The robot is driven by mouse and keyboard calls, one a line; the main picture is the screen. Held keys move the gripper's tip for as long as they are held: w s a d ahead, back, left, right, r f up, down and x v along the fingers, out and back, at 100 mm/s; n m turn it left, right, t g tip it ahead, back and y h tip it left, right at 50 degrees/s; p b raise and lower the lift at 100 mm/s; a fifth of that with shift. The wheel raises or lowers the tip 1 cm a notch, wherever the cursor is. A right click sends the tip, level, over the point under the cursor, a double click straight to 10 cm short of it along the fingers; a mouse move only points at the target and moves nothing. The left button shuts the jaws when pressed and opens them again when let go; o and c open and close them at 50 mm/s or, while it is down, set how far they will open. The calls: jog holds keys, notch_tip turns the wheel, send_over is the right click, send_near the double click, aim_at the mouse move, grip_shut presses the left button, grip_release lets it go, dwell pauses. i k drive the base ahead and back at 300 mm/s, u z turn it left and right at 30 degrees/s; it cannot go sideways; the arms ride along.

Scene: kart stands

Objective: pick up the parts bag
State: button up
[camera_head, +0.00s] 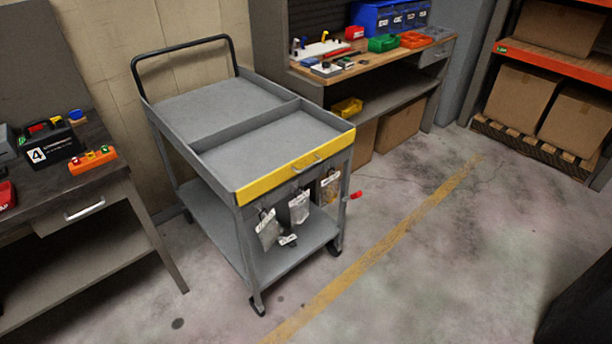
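Three parts bags hang in a row below the yellow front edge of the grey cart (220,165). The left bag (268,231) is greyish and clear with a white top label. The middle bag (299,208) is whitish and hangs a little higher in the picture. The right bag (330,188) has yellowish-brown contents and hangs near the cart's right front leg. I cannot tell which one the task means. A small white and dark tag (288,240) shows below the left and middle bags. My gripper is not in view.
The cart's upper trays look empty. A workbench (70,170) with a black case (52,143) stands left. Another bench (375,65) with bins stands behind right. Boxes sit on a shelf far right. A dark shape (585,310) fills the lower right corner. The floor before the cart is clear.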

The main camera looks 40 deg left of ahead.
aim_at(330, 186)
jog(key=u, duration=0.85)
jog(key=i, duration=0.95)
jog(key=u, duration=1.3)
jog(key=i, duration=0.3)
jog(key=u, duration=0.2)
